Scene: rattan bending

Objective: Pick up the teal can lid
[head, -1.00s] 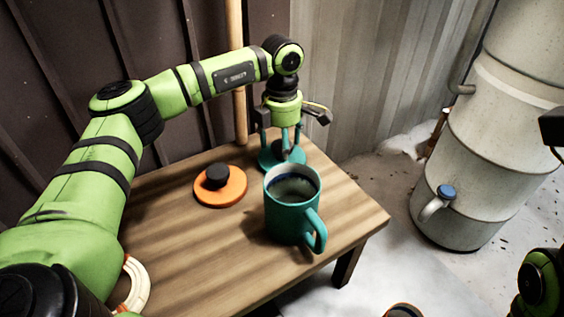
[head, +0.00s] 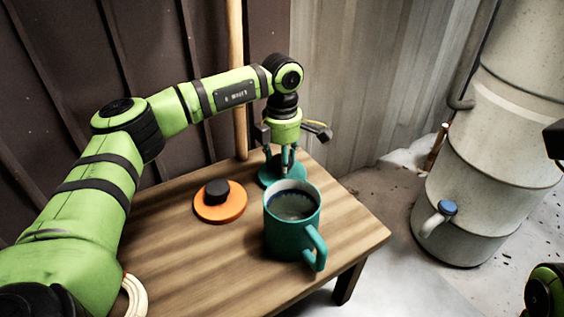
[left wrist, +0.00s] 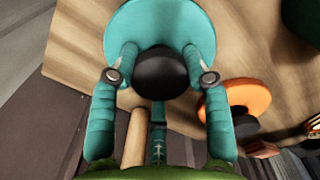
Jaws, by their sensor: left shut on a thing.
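The teal can lid (head: 268,179) is a flat disc with a dark knob, at the back of the wooden table behind the teal can. In the left wrist view the lid (left wrist: 186,22) is at the top, with its black knob (left wrist: 160,74) between the fingers. My left gripper (head: 281,166) points down over the lid and is shut on its knob. The teal can (head: 292,232), shaped like a mug with a handle, stands in front and hides part of the lid. Whether the lid touches the table is hard to tell.
An orange lid (head: 221,208) with a black knob lies left of the can on the table (head: 190,260). A wooden pole (head: 240,130) stands behind the table. A large pale drum (head: 475,190) with a blue-capped spout stands at the right.

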